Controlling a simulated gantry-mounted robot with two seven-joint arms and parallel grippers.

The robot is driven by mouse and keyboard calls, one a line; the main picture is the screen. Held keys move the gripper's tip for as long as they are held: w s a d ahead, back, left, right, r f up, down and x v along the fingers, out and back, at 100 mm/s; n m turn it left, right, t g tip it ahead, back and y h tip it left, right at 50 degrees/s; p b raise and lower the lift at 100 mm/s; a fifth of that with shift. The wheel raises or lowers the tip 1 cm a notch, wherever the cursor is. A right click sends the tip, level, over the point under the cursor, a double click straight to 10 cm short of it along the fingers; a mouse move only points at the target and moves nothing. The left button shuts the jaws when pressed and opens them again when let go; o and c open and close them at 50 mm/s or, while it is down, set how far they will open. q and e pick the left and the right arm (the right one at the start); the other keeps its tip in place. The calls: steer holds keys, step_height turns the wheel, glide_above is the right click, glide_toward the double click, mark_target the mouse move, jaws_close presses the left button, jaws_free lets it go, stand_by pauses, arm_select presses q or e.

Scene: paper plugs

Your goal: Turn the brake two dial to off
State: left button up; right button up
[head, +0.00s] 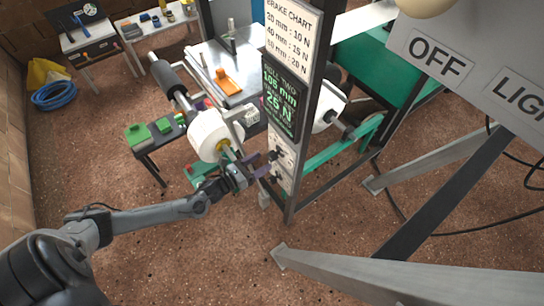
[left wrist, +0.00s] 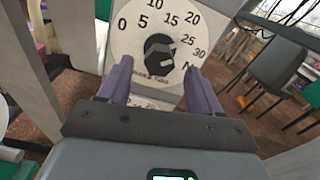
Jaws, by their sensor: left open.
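A white dial face (left wrist: 140,30) with a scale from 0 to 30 N fills the upper middle of the left wrist view. Its black knob (left wrist: 159,50) has a pale mark on its right side, toward the high numbers. The small label under it is unreadable. My left gripper (left wrist: 155,75) is open, its purple fingers either side of the knob's lower part in the picture, with nothing between them. In the head view the left gripper (head: 265,165) is at the post's panel, where two small dials, an upper one (head: 284,153) and a lower one (head: 281,180), sit one above the other.
A black display (head: 281,98) reads "ROLL TWO 105 mm 25 N", below a brake chart (head: 290,35). White paper rolls (head: 210,135) flank the post. A grey sign panel (head: 470,70) and metal frame beams (head: 400,280) stand at right. The floor before the post is open.

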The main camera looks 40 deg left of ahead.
mark_target(269, 157)
arm_select(q)
steer(key=shift+b+x, duration=0.4)
steer(key=shift+x, duration=2.55)
steer(key=shift+c, duration=0.3)
steer(key=c, duration=0.9)
